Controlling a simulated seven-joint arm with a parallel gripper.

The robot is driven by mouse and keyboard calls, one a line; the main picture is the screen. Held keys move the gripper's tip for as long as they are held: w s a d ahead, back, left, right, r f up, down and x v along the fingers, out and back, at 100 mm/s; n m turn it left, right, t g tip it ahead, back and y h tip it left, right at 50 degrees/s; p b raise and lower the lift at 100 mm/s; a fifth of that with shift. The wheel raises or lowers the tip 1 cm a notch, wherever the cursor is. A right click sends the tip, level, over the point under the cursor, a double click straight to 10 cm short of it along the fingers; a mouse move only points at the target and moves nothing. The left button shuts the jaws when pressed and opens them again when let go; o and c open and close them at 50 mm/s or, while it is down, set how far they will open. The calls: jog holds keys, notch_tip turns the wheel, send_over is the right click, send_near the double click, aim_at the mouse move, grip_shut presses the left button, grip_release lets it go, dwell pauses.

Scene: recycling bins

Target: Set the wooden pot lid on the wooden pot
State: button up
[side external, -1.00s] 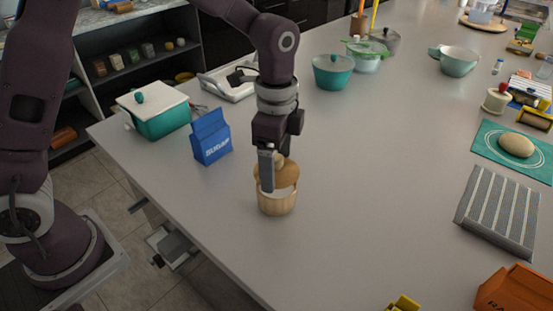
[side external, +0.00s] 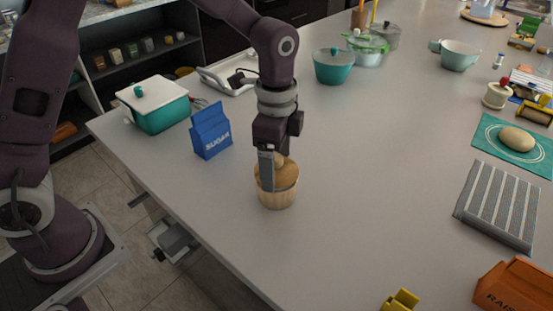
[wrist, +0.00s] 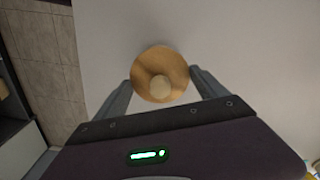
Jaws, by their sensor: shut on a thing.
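The wooden pot (side external: 277,199) stands upright on the grey counter, light wood with vertical staves. The round wooden pot lid (side external: 287,176), with a pale knob on top, is at the pot's mouth and looks roughly level. Whether it rests fully on the rim is hard to tell. My gripper (side external: 275,180) points down over the pot, its near finger covering part of the lid. In the wrist view the lid (wrist: 148,63) sits between the two fingers of my gripper (wrist: 161,78), which hold it at its sides; the pot is hidden beneath it.
A blue sugar carton (side external: 211,131) and a teal pot with white lid (side external: 158,106) stand to the left. Yellow (side external: 401,301) and orange (side external: 503,290) items lie at the front right, and a striped grey cloth (side external: 499,207) further right. The counter around the pot is clear.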

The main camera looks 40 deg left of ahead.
aim_at(277, 157)
jog(key=shift+f, duration=0.7)
jog(key=o, duration=1.3)
jog(key=shift+c, duration=0.2)
jog(key=shift+r, duration=4)
